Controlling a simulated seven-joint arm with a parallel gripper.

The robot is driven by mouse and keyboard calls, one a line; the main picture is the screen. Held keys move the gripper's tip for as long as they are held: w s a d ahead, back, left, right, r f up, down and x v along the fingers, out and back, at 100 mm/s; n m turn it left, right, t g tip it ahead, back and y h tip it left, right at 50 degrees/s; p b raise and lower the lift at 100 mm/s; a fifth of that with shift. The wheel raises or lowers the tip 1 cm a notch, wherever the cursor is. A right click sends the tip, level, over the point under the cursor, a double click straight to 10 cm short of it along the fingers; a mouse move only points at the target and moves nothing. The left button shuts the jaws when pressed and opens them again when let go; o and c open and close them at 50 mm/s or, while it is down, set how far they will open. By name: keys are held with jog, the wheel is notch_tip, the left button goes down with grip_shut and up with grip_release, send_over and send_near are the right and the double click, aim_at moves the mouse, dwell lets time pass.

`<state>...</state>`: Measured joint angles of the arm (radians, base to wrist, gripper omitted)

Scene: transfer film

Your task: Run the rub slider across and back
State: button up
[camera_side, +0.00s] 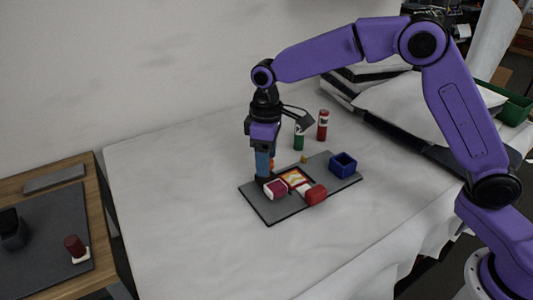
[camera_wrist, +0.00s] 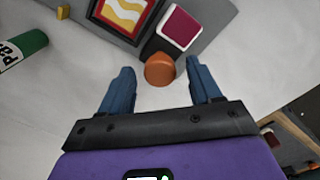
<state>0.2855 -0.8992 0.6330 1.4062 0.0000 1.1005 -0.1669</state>
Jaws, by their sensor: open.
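My gripper (camera_side: 263,177) points down at the left end of the dark grey board (camera_side: 272,213). In the wrist view my open gripper (camera_wrist: 160,68) has a blue finger on each side of a rounded orange knob (camera_wrist: 159,70), with gaps between. The knob appears attached to a black piece at the board's edge; whether this is the rub slider I cannot tell. A maroon block with a white border (camera_side: 276,189) is beside it and also shows in the wrist view (camera_wrist: 180,27). An orange panel with pale wavy stripes (camera_side: 294,178) lies on the board.
A red block (camera_side: 315,194) and an open blue box (camera_side: 343,164) are on the board. Green (camera_side: 298,138) and red (camera_side: 322,125) cylinders stand behind it. A side table (camera_side: 60,235) is at left. The white cloth in front is clear.

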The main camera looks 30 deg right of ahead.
jog(key=shift+r, duration=0.15)
notch_tip(320, 180, up, 17)
dwell(0.5)
jog(key=shift+r, duration=0.1)
jog(key=s+d+f+n, duration=0.1)
jog(key=s+d+f, duration=0.4)
jog(key=s, duration=0.6)
jog(key=s+d+f+n, duration=0.1)
jog(key=s+d+f, duration=0.3)
jog(key=s, duration=0.7)
jog(key=s+d+f+n, duration=0.1)
jog(key=s+d+f, duration=0.4)
jog(key=s, duration=0.6)
jog(key=d, duration=0.2)
jog(key=shift+d+f+n, duration=0.3)
jog(key=shift+f, duration=0.05)
